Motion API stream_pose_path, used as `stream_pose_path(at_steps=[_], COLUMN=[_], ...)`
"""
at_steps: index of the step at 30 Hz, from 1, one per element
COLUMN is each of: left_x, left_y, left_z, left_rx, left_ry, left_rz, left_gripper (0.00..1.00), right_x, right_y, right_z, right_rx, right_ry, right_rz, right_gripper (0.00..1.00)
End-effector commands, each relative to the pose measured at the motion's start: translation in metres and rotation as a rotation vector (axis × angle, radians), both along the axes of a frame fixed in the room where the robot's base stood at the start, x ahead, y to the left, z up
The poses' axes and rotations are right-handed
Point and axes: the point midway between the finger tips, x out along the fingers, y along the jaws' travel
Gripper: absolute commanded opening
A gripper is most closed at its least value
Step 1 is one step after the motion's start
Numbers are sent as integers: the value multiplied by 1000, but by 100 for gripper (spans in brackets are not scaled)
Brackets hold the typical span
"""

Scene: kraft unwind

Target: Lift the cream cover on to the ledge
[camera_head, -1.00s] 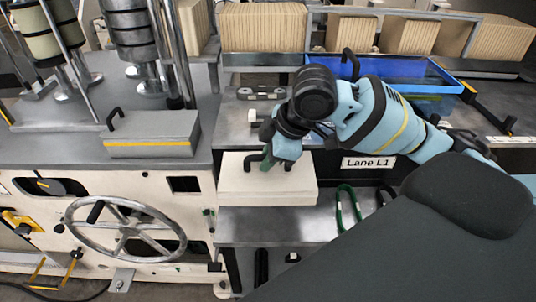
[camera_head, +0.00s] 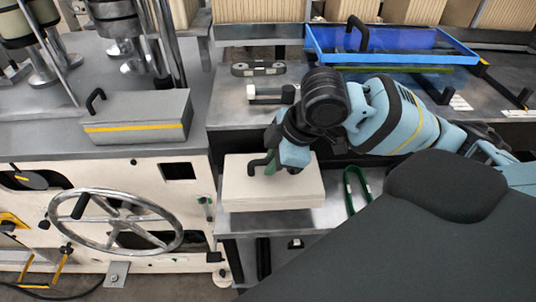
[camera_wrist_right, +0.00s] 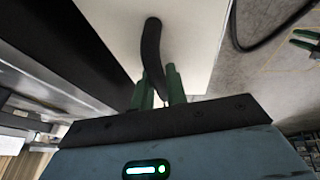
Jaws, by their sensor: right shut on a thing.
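The cream cover (camera_head: 272,196) is a flat block with a black handle (camera_head: 262,160) on top. It is level at the front of the machine, over the lower metal shelf (camera_head: 300,220); whether it touches the shelf I cannot tell. My right gripper (camera_head: 270,165) is shut on that handle. In the right wrist view the green fingers (camera_wrist_right: 160,88) grip the black handle (camera_wrist_right: 152,50), with the pale cover (camera_wrist_right: 190,35) beyond. A higher metal surface (camera_head: 230,115) lies behind the cover. My left gripper is not in view.
A grey box with a yellow stripe (camera_head: 138,115) sits on the bench at left, above a handwheel (camera_head: 115,222). A blue tray (camera_head: 390,58) stands at the back right. A green loop-shaped thing (camera_head: 352,190) lies right of the cover.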

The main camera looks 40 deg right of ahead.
Motion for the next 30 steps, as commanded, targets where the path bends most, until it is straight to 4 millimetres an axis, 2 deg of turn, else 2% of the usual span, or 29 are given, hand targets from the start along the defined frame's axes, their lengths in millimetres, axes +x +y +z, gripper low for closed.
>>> stream_pose_path(at_steps=[15, 30], left_x=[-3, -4], left_y=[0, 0], left_z=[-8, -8], left_rx=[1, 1], left_ry=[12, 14], left_rz=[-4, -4], left_gripper=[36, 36], right_x=[0, 1], right_y=[0, 0], right_z=[-40, -45], right_rx=[0, 0], right_ry=[1, -1], right_rz=[0, 0], right_gripper=[0, 0])
